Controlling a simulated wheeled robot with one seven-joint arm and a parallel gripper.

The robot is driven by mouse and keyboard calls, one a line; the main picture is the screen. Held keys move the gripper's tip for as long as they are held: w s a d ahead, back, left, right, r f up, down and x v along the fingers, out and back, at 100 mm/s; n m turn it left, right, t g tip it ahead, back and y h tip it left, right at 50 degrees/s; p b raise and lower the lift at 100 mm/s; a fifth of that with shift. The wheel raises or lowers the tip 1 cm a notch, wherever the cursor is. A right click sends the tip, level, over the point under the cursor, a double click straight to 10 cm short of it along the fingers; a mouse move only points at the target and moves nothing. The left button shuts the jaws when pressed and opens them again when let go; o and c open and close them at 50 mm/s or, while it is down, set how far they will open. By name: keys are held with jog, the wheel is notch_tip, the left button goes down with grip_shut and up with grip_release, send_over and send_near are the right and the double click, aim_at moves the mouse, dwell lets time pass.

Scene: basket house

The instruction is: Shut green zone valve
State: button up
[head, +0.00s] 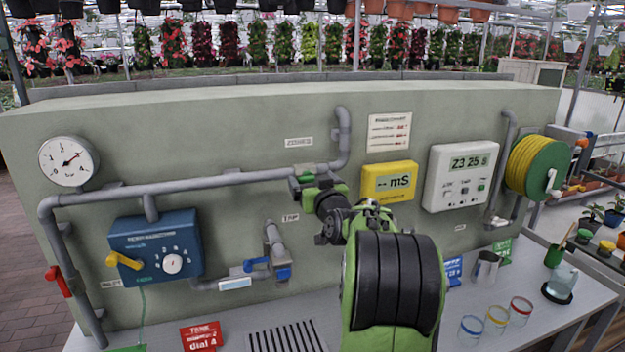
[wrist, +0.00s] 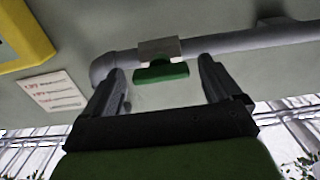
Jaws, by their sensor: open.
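The green zone valve (wrist: 161,73) shows in the wrist view as a grey body on the grey pipe with a green handle. The handle lies roughly parallel to the pipe. My gripper (wrist: 160,66) is open, with one finger on each side of the handle. A gap shows between the handle and each finger; I cannot tell whether the handle is deep between the fingers. In the head view the valve (head: 305,179) is on the upper pipe below a label, and my arm partly hides it.
A blue box (head: 156,247) with a yellow lever, a pressure gauge (head: 68,161), a yellow meter (head: 390,181), a white controller (head: 461,177) and a hose reel (head: 538,167) are on the wall. Glasses and a jug (head: 487,267) stand on the bench, right of my arm.

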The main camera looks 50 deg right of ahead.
jog(key=c, duration=1.1)
jog(key=shift+o, duration=0.2)
jog(key=shift+m, duration=0.3)
jog(key=m+b, duration=0.2)
jog(key=m, duration=0.1)
jog(key=shift+f+m, duration=0.1)
jog(key=shift+m, duration=0.2)
jog(key=m+b, duration=0.1)
jog(key=m, duration=0.3)
jog(key=shift+m, duration=0.3)
jog(key=m, duration=0.4)
jog(key=shift+m, duration=2.5)
jog(key=o, duration=1.1)
jog(key=shift+c, duration=0.2)
